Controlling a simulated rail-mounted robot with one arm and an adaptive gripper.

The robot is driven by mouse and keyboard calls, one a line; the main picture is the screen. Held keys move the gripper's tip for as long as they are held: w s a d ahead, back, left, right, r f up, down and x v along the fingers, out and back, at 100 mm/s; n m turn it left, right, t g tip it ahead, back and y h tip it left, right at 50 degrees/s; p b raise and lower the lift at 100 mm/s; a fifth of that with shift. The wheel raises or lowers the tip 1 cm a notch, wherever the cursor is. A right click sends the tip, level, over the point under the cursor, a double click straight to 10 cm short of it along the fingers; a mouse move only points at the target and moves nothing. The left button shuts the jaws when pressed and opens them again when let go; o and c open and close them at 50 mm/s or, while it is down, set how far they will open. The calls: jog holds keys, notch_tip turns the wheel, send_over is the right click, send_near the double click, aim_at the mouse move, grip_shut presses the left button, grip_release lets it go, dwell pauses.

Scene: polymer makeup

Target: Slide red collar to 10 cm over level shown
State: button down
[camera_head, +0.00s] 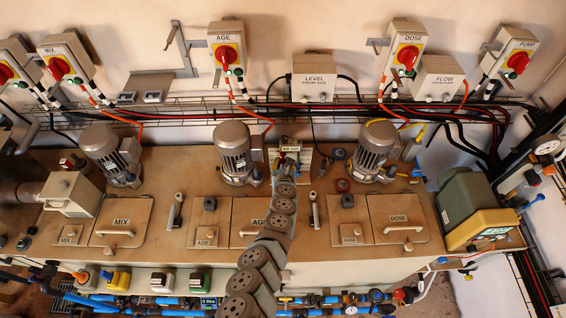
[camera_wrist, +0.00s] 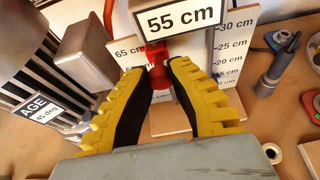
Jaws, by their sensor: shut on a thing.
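My gripper (camera_wrist: 160,72) has yellow toothed fingers with black pads, and its tips are closed around the red collar (camera_wrist: 161,86) in the wrist view. Part of the collar is hidden by the fingers and a plate. That white plate (camera_wrist: 184,19) reads "55 cm" and stands just above the fingertips. Behind it is a pale scale board (camera_wrist: 237,38), with 65 cm printed at left and 30, 25 and 20 cm at right. The fingers hide part of the scale. In the head view my arm hides the collar and most of the board (camera_head: 305,154).
In the wrist view a grey motor labelled AGE (camera_wrist: 40,108) and a grey box (camera_wrist: 86,50) are close at left. A grey handle fitting (camera_wrist: 277,70) stands at right. In the head view, motors, hatches and the DOSE motor (camera_head: 374,150) crowd the deck.

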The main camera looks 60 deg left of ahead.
jog(key=shift+a+r, duration=0.1)
jog(key=shift+r, duration=0.1)
jog(key=c, duration=0.9)
grip_release()
jog(key=shift+w+a, duration=0.1)
jog(key=shift+d, duration=0.2)
jog(key=shift+s, duration=0.25)
